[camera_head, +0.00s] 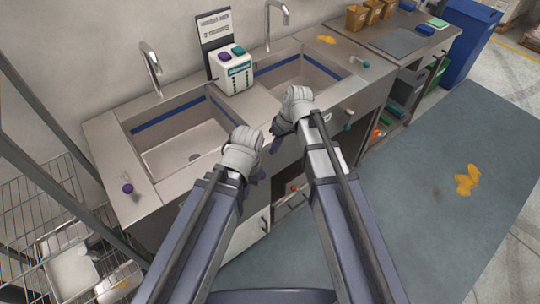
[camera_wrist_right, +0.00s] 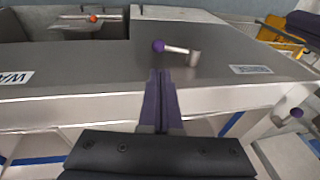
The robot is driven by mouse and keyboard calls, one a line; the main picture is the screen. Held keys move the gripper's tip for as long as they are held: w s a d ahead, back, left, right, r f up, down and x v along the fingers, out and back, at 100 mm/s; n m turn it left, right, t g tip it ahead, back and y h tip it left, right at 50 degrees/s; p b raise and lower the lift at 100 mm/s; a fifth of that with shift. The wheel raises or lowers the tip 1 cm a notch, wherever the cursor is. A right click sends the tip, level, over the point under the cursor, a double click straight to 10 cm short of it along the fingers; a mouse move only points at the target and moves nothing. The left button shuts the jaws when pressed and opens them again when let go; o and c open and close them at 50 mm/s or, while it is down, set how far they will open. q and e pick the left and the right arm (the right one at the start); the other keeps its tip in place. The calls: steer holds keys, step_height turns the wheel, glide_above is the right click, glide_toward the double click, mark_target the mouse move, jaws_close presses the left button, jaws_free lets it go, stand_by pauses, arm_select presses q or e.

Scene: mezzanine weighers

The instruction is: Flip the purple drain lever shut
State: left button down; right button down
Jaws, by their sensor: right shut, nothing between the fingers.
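The purple drain lever's ball end (camera_wrist_right: 158,46) shows in the right wrist view, on a short pale arm running to a round pivot on the grey front panel. In the head view I cannot make this lever out; my arms cover that part of the front. My right gripper (camera_wrist_right: 160,75) is shut and empty, its purple fingertips pointing at the ball with a small picture gap between. In the head view, the right gripper (camera_head: 281,126) is at the sink's front edge. My left gripper (camera_head: 258,174) is partly hidden by its wrist; its jaw state is unclear.
The counter has a left basin (camera_head: 190,156) and a right basin (camera_head: 325,71), each with a tap. A purple knob (camera_head: 128,188) stands on the left deck. A teal knob (camera_head: 347,127) is on the front panel at right.

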steer(key=shift+w+r, duration=0.1)
steer(key=shift+w, duration=0.15)
steer(key=b+x, duration=1.3)
steer(key=x, duration=0.1)
steer(key=shift+b, duration=0.3)
